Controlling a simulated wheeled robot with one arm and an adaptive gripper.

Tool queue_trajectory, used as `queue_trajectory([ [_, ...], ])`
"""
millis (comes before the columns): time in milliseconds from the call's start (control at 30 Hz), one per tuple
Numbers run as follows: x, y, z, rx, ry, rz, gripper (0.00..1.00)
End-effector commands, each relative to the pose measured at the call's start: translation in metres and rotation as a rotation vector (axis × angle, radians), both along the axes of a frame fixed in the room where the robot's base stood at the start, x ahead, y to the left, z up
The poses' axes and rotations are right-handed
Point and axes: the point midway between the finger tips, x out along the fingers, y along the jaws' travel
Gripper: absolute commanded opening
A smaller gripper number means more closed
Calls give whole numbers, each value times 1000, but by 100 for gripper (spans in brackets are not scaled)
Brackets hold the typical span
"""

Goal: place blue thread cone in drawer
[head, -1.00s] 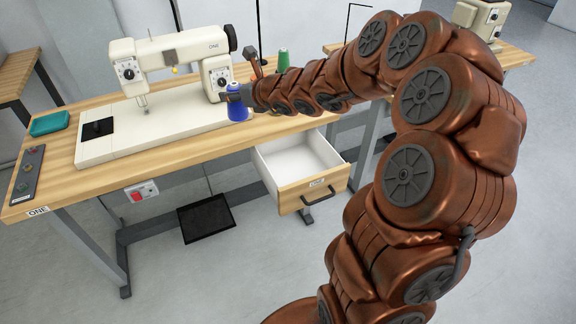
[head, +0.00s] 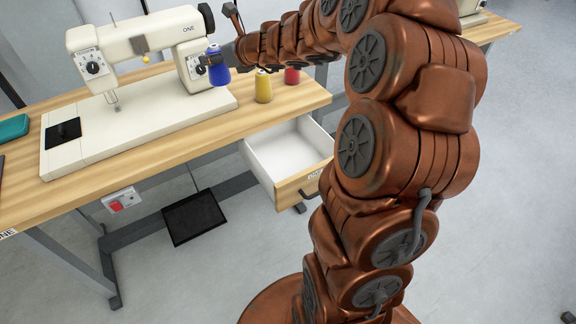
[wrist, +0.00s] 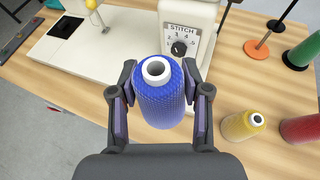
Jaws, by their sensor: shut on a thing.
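The blue thread cone (head: 218,68) is held by my gripper (head: 229,62), beside the sewing machine's right end and above the tabletop. In the wrist view the blue cone (wrist: 161,92) stands between the two fingers of my gripper (wrist: 159,100), its white core top facing the camera. The drawer (head: 285,152) under the table's right part is pulled open. Its white inside looks empty, though my arm passes close to its right side. The held cone is above and to the left of the drawer.
The sewing machine (head: 140,105) fills the table's middle. A yellow cone (head: 263,87) and a red cone (head: 291,76) stand on the table behind the drawer. A green cone (wrist: 304,52) and an orange-based stand (wrist: 257,48) show in the wrist view. Open floor lies before the drawer.

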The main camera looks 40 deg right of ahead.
Motion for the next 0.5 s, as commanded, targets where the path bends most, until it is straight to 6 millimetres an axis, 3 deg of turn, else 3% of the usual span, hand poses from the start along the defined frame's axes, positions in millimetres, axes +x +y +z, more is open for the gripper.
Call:
queue_trajectory([
  [267, -10, -41, -18, -5, 2, 61, 7],
  [500, -44, -68, -59, 4, 4, 199, 7],
])
